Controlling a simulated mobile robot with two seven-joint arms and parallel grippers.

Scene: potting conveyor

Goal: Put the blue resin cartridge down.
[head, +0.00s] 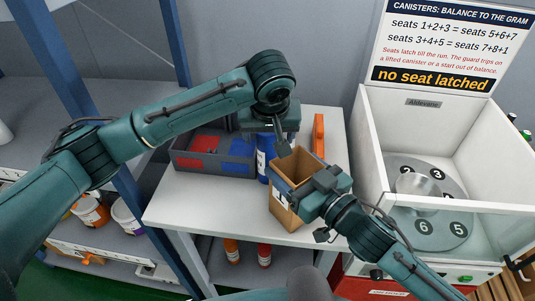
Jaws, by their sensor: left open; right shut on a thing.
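The blue resin cartridge (262,158), a blue cylinder with a white label, stands upright on the white table (190,207), just left of and behind an open brown box (283,207). My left gripper (267,143) is open above the cartridge's upper part, with one dark finger to its right. The other finger and the cartridge's top are hidden. My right gripper (314,195) is shut on the brown box at its right side. The box's base is at or near the table top; I cannot tell whether it touches.
A grey tray (213,172) with red and blue sections stands left of the cartridge. An orange upright thing (318,135) stands behind the box. A white-walled machine (420,120) with numbered seats is at the right. The table's front left is clear.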

